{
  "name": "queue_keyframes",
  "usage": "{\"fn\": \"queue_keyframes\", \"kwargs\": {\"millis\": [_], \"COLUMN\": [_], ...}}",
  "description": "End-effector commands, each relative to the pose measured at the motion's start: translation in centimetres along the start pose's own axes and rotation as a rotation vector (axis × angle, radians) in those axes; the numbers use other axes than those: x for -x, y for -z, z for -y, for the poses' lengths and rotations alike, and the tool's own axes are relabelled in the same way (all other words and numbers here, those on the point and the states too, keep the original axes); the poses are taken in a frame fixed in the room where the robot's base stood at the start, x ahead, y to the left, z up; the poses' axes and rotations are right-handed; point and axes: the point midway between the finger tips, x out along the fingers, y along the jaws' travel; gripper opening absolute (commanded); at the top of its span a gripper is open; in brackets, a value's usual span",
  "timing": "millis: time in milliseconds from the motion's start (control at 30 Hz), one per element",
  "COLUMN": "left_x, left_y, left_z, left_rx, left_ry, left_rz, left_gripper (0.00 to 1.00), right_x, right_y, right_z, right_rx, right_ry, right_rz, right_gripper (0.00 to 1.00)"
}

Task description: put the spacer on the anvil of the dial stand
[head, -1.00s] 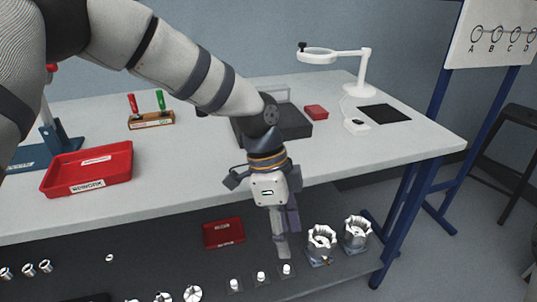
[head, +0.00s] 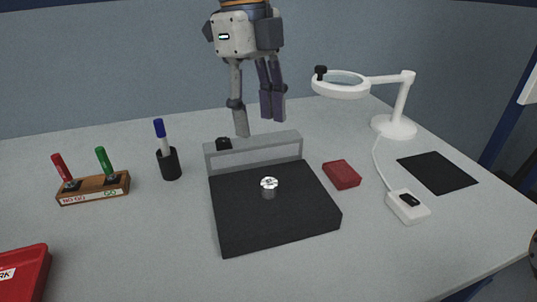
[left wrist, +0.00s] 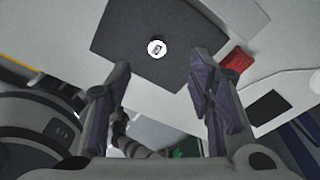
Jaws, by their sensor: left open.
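A black, flat-topped block (head: 240,230) with a grey upright frame (head: 254,146) along its back edge stands on the table; I take it for the dial stand. On its top a short grey post (head: 268,194) carries a bright silver round piece (head: 269,183), probably the spacer on the anvil; I cannot tell the two apart for certain. In the left wrist view the round piece (left wrist: 157,48) shows from above, with a dark centre. My left gripper (head: 257,126) is open and empty, fingers down, over the stand's back, apart from the round piece.
A red box (head: 341,174), a white switch box (head: 408,207), a black mat (head: 437,172) and a magnifier lamp (head: 394,125) stand to the right. A pen cup (head: 169,164) and a go/no-go gauge rack (head: 93,188) stand left. A red tray (head: 22,275) is front left. The front middle is clear.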

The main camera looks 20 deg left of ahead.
Motion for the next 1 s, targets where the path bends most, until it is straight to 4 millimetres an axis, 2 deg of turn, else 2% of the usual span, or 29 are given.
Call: {"fn": "queue_keyframes", "kwargs": {"millis": [67, 300, 467, 700, 933, 967, 1000], "left_x": [-0.3, -5.4, -7.4, -11.6, -12.0, -12.0, -12.0], "left_y": [0.1, 0.1, 0.2, 0.5, 0.5, 0.5, 0.5], "left_z": [-0.1, -0.1, 0.0, 0.2, 0.2, 0.2, 0.2], "left_rx": [-0.002, -0.002, -0.002, -0.001, 0.000, 0.000, 0.000], "left_ry": [0.000, -0.002, -0.001, 0.001, 0.003, 0.003, 0.003], "left_rz": [0.000, -0.001, -0.001, 0.000, 0.001, 0.001, 0.001], "left_gripper": [0.48, 0.48, 0.48, 0.48, 0.48, 0.46, 0.36], "right_x": [0.1, 0.1, 0.1, 0.3, 0.3, 0.3, 0.3], "right_y": [-0.1, -0.2, -0.1, 0.0, 0.0, 0.0, 0.0], "right_z": [0.0, -0.1, 0.0, 0.0, 0.0, 0.0, 0.0], "right_rx": [-0.001, -0.001, -0.001, -0.001, -0.001, -0.001, -0.001], "right_ry": [-0.001, -0.001, -0.001, 0.000, 0.000, 0.000, 0.000], "right_rz": [0.003, 0.003, 0.001, -0.004, -0.005, -0.005, -0.004], "right_gripper": [0.40, 0.40, 0.40, 0.40, 0.40, 0.40, 0.40]}}
